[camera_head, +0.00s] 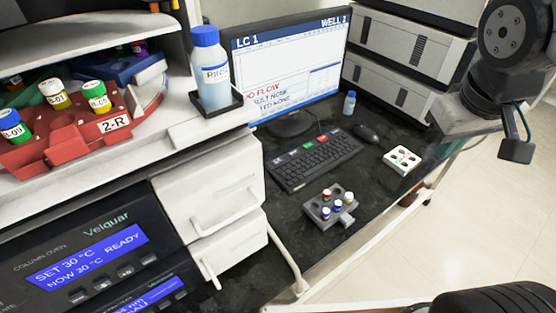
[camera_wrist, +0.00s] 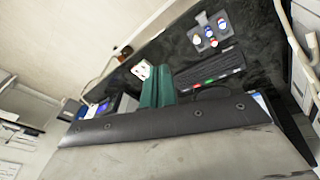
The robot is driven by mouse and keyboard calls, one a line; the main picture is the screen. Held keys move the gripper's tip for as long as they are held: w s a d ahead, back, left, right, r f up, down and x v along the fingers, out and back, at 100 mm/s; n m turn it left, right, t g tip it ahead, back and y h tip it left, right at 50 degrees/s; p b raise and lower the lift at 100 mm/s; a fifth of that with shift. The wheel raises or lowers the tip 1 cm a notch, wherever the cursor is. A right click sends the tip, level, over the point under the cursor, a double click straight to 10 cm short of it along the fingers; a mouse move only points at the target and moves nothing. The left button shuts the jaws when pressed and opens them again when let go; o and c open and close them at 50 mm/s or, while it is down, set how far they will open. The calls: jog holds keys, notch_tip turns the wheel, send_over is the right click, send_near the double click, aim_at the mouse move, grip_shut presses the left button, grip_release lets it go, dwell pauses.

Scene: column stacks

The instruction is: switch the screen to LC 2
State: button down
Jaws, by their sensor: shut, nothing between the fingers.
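My gripper (camera_wrist: 157,76), with green fingers, is shut and empty, and appears beside the keyboard's end in that view. I cannot judge its height.
A black mouse (camera_head: 366,133), a white holder (camera_head: 402,160) and a grey vial rack (camera_head: 322,208) surround the keyboard. A blue-capped bottle (camera_head: 213,88) stands left of the screen. Stacked grey units (camera_head: 405,50) stand right of it.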

jog(key=w+a+f+n+t, duration=0.1)
jog(key=w+f+n+t, duration=0.15)
jog(key=w, duration=0.85)
jog(key=n+t+y, duration=0.1)
jog(key=n+y, duration=0.7)
jog(key=n, duration=0.6)
send_over(278, 161)
notch_tip(278, 161, down, 15)
jog(key=shift+s+d, duration=0.2)
jog(key=shift+d, duration=0.25)
jog(key=shift+f, duration=0.15)
jog(key=shift+f, duration=4.3)
jog(key=shift+f, duration=0.1)
jog(key=shift+f, duration=0.3)
